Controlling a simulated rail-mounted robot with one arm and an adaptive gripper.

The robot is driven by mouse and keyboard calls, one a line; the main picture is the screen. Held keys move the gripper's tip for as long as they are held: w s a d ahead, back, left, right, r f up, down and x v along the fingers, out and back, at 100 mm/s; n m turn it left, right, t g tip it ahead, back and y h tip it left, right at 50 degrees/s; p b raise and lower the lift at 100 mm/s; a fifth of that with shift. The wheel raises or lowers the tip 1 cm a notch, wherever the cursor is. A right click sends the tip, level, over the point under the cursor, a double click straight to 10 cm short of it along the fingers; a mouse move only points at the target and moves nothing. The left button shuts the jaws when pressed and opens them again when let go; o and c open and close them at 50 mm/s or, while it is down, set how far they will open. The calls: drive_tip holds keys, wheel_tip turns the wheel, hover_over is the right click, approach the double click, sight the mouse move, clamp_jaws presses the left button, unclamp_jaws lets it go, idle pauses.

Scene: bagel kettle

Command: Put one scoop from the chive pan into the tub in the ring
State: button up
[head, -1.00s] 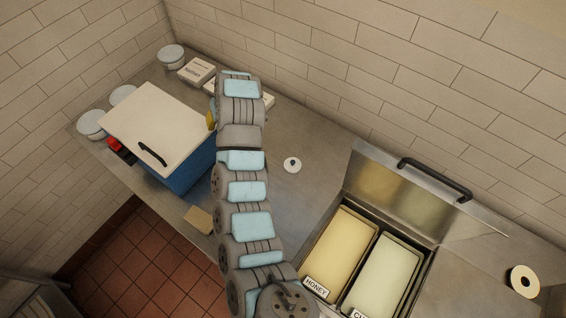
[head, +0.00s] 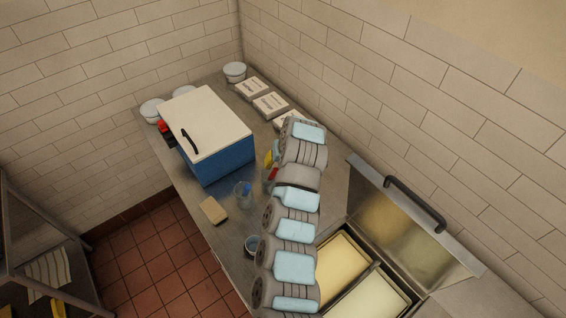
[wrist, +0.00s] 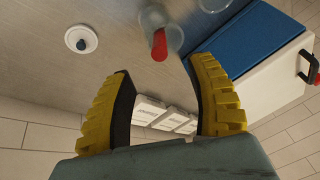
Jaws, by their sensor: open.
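My gripper (wrist: 160,105) is open and empty, its two yellow fingers wide apart above the steel counter. I cannot make out a tub in a ring.
A blue cooler with a white lid (head: 205,118) stands left of my arm. A clear cup with something blue (head: 243,194), a small cup (head: 252,245) and a tan block (head: 213,210) lie near the front edge. A raised lid (head: 400,215) backs the pans. A white disc (wrist: 82,38) lies flat.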

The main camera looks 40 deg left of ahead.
sight(275, 173)
drive_tip(key=b+x, duration=0.3)
drive_tip(key=x, duration=0.4)
drive_tip(key=shift+f, duration=0.25)
drive_tip(key=shift+a+f+b, duration=0.3)
drive_tip(key=shift+f+b, duration=0.3)
clamp_jaws()
drive_tip(key=shift+r, duration=0.1)
wheel_tip(275, 173, up, 13)
drive_tip(key=p, duration=0.3)
idle(1.5)
